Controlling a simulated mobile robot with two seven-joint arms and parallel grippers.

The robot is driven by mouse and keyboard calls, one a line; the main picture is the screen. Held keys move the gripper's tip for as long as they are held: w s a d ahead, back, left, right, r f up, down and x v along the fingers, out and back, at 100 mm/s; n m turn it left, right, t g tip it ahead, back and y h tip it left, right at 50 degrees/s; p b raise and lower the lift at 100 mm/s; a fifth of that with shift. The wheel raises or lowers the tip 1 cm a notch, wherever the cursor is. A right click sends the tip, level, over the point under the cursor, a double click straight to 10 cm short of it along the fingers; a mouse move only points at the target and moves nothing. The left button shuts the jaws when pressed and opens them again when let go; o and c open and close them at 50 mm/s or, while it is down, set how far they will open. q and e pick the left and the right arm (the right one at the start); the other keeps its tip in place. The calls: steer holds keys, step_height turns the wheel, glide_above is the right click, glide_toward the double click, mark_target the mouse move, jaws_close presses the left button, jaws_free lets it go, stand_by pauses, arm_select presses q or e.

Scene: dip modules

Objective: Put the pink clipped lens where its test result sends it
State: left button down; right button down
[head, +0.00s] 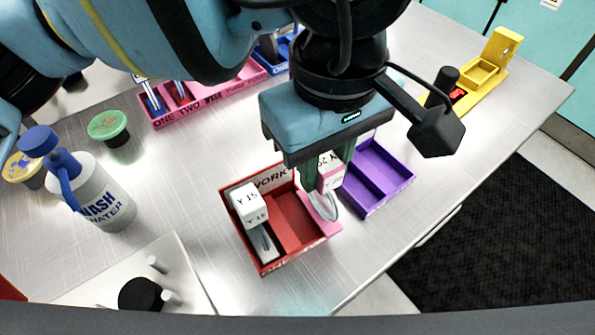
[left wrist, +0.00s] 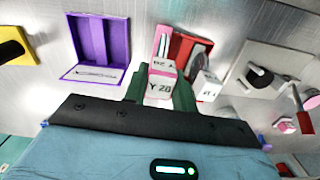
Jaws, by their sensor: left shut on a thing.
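My left gripper (head: 328,178) is shut on the pink clipped lens (head: 331,176), by its white and pink block. The block reads "Y 20" in the left wrist view (left wrist: 160,86). Its clear round lens hangs below, over the right side of the red tray (head: 290,262) marked WORK. I cannot tell whether the lens touches the tray. A white block marked "Y 15" (head: 249,199) stands in the red tray's left slot. An empty purple tray (head: 378,178) lies right of the held lens. It also shows in the left wrist view (left wrist: 97,42). My right gripper is not in view.
A pink tray (head: 208,100) marked ONE, TWO holds clips at the back, beside a blue tray (head: 271,62). A yellow stand (head: 482,72) is back right. A wash bottle (head: 100,200), a green-lidded jar (head: 108,126) and a white board with pegs (head: 95,285) are left.

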arm_select(q)
steer(key=shift+w+a, duration=0.2)
steer(key=shift+a, duration=0.3)
steer(key=shift+w+a, duration=0.15)
steer(key=shift+a, duration=0.35)
steer(key=shift+a, duration=0.1)
steer(key=f, duration=0.1)
steer(key=f+b, duration=0.2)
steer(key=f, duration=0.1)
steer(key=shift+w+a, duration=0.1)
steer(key=shift+a, duration=0.2)
steer(key=c, duration=1.2)
jaws_free()
steer(key=shift+o, duration=0.3)
